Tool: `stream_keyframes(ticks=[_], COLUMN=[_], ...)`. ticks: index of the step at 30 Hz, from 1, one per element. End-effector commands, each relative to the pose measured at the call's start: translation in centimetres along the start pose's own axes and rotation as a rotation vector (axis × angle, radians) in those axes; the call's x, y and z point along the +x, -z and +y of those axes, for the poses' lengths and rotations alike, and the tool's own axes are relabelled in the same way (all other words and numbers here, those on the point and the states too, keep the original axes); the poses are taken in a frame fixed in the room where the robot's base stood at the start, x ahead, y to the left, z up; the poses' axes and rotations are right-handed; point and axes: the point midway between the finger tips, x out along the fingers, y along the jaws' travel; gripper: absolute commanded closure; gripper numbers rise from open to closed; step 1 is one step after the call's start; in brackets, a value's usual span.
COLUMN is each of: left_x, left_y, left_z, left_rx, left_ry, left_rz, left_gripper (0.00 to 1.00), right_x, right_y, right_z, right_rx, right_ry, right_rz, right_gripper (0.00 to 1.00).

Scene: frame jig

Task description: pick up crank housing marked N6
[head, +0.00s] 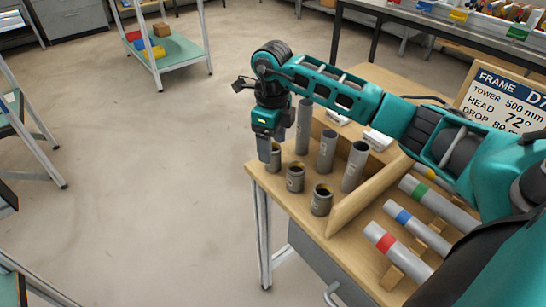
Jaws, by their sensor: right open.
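Three short dark grey cylindrical housings stand upright along the table's left edge: a far one (276,159), a middle one (295,179) and a near one (321,202). Their markings are too small to read, so I cannot tell which is N6. My right gripper (266,151) points down at the far housing, partly covering its left side; I cannot tell whether it touches it. The gripper is open, though its finger gap hardly shows from here. My left gripper is out of view.
Taller grey tubes (326,151) stand upright close behind the short housings. A wooden divider (349,207) separates them from lying tubes with red (386,243), blue and green bands. A sign (505,100) stands at the right. Open floor lies left of the table.

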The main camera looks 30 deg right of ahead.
Motion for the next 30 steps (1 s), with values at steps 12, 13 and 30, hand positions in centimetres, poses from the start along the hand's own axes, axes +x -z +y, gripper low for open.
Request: stream_keyframes(ticks=[12, 13, 30], left_x=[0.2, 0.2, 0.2], left_y=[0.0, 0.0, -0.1], left_z=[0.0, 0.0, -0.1], left_rx=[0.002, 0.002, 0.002], left_ry=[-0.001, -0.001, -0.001], left_rz=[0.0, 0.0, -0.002], left_gripper=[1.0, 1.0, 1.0], right_x=[3.5, 3.5, 3.4], right_y=[-0.1, -0.1, -0.1], right_z=[0.1, 0.1, 0.1], right_rx=[0.0, 0.0, 0.001], right_ry=[0.0, 0.0, 0.0], right_rz=[0.001, 0.001, 0.001], right_gripper=[0.3, 0.3, 0.84])
